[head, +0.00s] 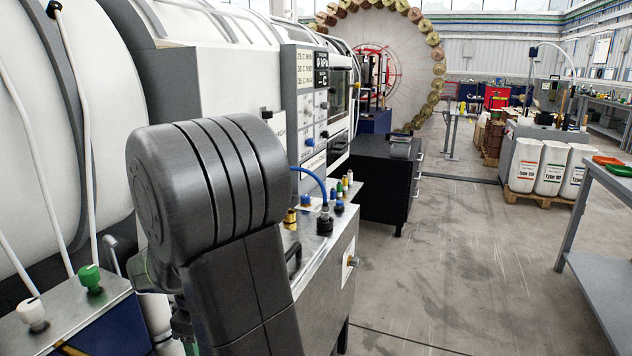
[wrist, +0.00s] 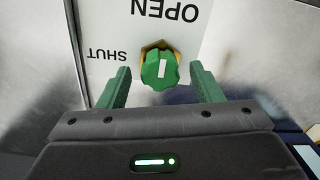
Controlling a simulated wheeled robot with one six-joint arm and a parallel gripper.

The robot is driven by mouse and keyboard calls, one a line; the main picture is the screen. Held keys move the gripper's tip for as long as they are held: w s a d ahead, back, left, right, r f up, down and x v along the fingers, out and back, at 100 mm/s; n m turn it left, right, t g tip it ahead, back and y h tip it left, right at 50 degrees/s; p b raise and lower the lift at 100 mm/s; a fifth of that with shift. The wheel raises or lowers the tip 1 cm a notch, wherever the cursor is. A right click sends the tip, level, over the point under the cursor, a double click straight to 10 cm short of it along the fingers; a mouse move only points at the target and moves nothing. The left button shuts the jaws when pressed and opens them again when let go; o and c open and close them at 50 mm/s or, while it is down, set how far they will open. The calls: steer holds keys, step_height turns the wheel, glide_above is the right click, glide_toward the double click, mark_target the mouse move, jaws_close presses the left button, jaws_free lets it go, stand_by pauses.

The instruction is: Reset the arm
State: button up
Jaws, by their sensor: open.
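In the wrist view my gripper (wrist: 160,88) is open, its two green fingers spread apart with nothing between them that I can see gripped. A green knob (wrist: 152,70) with a white mark sits just beyond the fingertips, roughly centred between them. It is mounted in a brass-coloured fitting on a white plate (wrist: 105,45) lettered OPEN and SHUT, which appears upside down. In the head view my dark grey arm fills the middle left and hides most of what is behind it. My gripper's fingers cannot be made out there.
A metal bench (head: 330,262) with coloured fittings stands right beside my arm. A white machine (head: 225,70) rises behind it. A large spool wheel (head: 395,65) stands farther back. A grey table (head: 600,262) is at the right. The floor (head: 460,260) between is clear.

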steer(key=n+b, duration=0.1)
steer(key=n, duration=0.4)
steer(key=n+b, duration=0.2)
steer(key=n, duration=0.3)
stand_by(0.3)
steer(key=shift+r, duration=0.1)
